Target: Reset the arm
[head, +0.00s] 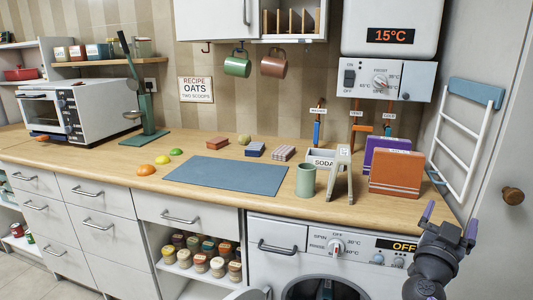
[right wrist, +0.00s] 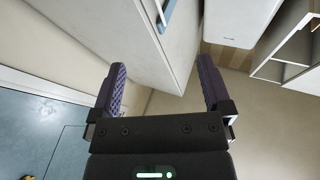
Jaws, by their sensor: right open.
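My right gripper (head: 439,218) is at the lower right of the head view, in front of the counter's right end and beside the washing machine. Its two purple fingers stand apart with nothing between them. My left gripper is in neither view.
A white rack (head: 465,135) hangs at right. The washing machine (head: 300,240) stands below.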

